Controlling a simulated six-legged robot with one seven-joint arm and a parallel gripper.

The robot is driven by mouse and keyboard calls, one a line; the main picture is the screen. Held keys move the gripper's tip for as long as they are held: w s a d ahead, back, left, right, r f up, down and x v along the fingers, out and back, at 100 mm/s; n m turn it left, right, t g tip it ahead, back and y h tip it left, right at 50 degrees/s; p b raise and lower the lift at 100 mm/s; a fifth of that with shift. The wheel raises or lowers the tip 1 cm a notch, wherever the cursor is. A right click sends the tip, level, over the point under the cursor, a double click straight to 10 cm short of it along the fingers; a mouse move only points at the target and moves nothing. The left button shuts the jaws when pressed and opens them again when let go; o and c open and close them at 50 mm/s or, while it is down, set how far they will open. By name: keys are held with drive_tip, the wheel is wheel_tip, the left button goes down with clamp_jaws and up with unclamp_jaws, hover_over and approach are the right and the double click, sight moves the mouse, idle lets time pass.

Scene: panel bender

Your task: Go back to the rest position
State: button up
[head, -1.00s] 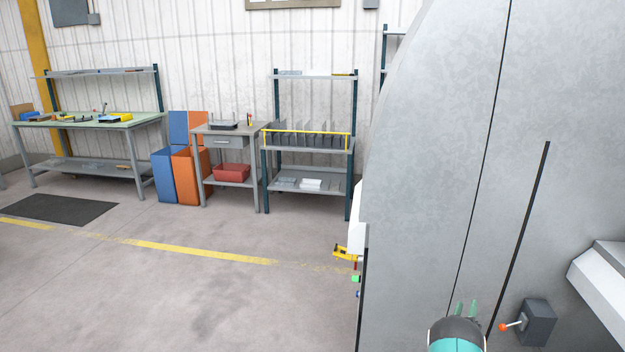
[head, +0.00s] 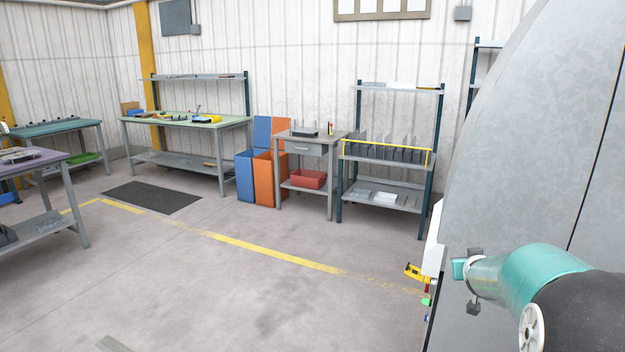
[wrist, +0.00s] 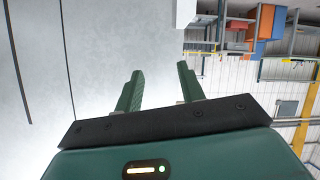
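My gripper shows in the wrist view (wrist: 160,88) with its two green fingers apart and nothing between them. Behind the fingers is the pale grey side of the large machine (wrist: 110,45). In the head view, my teal and black arm is bent at the lower right, in front of the machine's grey panel (head: 540,150). The gripper's fingertips cannot be made out clearly in the head view.
A yellow-handled item (head: 418,272) and coloured buttons sit at the machine's edge, close to my arm. A rack (head: 385,190), a small table (head: 312,138), a green workbench (head: 185,120) and blue and orange bins (head: 262,178) stand along the wall. The floor (head: 220,290) in the middle is clear.

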drive_tip(key=s+a+r+n+g+y, duration=0.1)
drive_tip(key=s+a+r+y, duration=0.15)
drive_tip(key=s+a, duration=0.65)
drive_tip(key=s+a+r+g+y, duration=0.2)
drive_tip(key=s+a+r, duration=0.1)
drive_tip(key=s+a, duration=0.55)
drive_tip(key=s+a+f+g, duration=0.1)
drive_tip(key=s+a, duration=0.1)
drive_tip(key=s, duration=0.4)
drive_tip(key=s+a+g, duration=0.1)
drive_tip(key=s+a, duration=0.2)
drive_tip(key=s, duration=0.3)
drive_tip(key=s+a+f+n+g, duration=0.1)
drive_tip(key=s+a, duration=0.2)
drive_tip(key=s, duration=0.4)
drive_tip(key=shift+f+y, duration=0.35)
drive_tip(key=shift+a, duration=0.1)
